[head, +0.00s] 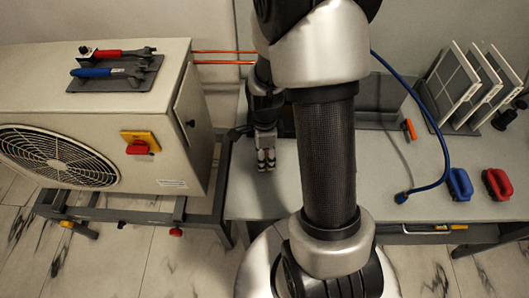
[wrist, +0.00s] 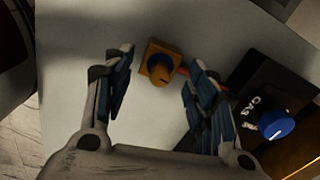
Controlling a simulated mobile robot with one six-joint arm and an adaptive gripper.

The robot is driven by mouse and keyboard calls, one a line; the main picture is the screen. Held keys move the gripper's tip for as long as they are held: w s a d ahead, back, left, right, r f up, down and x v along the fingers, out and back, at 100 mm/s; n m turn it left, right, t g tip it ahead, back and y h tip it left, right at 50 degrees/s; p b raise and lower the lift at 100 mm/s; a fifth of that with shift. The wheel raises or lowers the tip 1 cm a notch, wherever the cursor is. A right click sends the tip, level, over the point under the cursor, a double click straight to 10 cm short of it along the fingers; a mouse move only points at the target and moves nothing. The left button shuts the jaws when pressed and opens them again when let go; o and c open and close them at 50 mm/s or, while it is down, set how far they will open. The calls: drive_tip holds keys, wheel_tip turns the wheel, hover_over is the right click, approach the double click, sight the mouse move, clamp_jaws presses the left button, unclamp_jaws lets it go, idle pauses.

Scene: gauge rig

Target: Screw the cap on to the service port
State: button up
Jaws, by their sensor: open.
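In the wrist view, a small orange-brown square block (wrist: 155,57) with a round brass-coloured piece (wrist: 161,74) on it stands on the pale bench top. I cannot tell whether this piece is the cap or the service port. My gripper (wrist: 160,88) is open, its two blue-padded fingers to the left and right of the piece in the picture, with nothing held. In the head view my gripper (head: 266,160) is over the left end of the bench, pointing down. There my arm hides the bench behind it, and no cap or port can be made out.
A black block marked GAS with a blue knob (wrist: 276,128) stands close to the right finger. The outdoor unit (head: 180,75) with its fan is left of the bench (head: 385,185).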

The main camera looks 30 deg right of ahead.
wheel_tip(320, 180, up, 12)
idle(0.6)
drive_tip(key=shift+r, duration=0.1)
drive_tip(key=s+a+r+n+t, duration=0.2)
drive_tip(key=s+a+r+n, duration=0.3)
drive_tip(key=n, duration=0.6)
drive_tip(key=s+a+r+n+t, duration=0.2)
drive_tip(key=s+a+r+n, duration=0.3)
drive_tip(key=s+r+n, duration=0.3)
drive_tip(key=n, duration=0.3)
drive_tip(key=shift+s+a+r+n+t, duration=0.3)
drive_tip(key=shift+a+n, duration=0.05)
drive_tip(key=shift+n, duration=0.05)
